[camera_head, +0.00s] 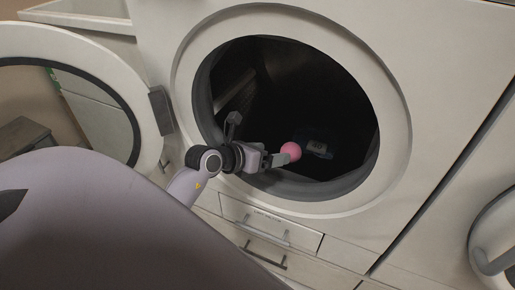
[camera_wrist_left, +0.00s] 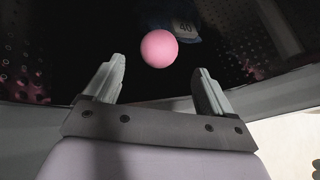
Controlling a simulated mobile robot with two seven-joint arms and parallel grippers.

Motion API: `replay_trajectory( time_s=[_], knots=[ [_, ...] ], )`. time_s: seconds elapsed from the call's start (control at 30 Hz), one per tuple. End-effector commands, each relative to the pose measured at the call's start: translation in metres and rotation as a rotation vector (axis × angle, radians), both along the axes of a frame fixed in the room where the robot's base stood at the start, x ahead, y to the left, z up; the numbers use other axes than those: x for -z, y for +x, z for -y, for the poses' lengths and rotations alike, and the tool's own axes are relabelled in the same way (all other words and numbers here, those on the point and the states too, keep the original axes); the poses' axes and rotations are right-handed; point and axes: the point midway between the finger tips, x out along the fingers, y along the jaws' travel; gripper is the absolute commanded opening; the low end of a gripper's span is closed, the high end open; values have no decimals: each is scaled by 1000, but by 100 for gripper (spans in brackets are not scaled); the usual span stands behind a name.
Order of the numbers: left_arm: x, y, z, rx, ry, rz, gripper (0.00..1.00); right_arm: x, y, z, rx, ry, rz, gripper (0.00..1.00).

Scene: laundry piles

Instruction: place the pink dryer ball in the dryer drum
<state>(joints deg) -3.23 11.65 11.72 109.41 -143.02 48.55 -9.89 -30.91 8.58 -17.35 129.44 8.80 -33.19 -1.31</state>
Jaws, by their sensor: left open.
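The pink dryer ball (camera_head: 291,150) shows against the dark inside of the dryer drum (camera_head: 290,90), just past the tips of my left gripper (camera_head: 281,158). In the left wrist view the ball (camera_wrist_left: 159,48) lies beyond the fingertips, apart from both fingers. My left gripper (camera_wrist_left: 160,75) is open, with nothing between its fingers, and reaches through the lower part of the round drum opening. I cannot tell whether the ball rests on the drum floor or is in the air. My right gripper is not in view.
The round dryer door (camera_head: 140,85) stands open on the left. A dark blue item (camera_head: 318,148) with a pale patch lies in the drum behind the ball. The opening's rim (camera_head: 330,190) runs just below my gripper. Drawers (camera_head: 270,222) sit under the opening.

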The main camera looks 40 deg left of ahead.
Motion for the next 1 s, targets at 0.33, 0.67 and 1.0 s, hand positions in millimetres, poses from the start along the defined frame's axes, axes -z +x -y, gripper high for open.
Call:
replay_trajectory(
  time_s=[0.33,0.67,1.0],
  knots=[
    [-18,-35,-8,1,0,-1,85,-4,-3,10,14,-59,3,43],
    [-58,-43,57,72,-424,157,85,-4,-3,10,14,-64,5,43],
    [-112,-66,93,-50,-1274,238,85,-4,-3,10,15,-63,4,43]
  ],
)
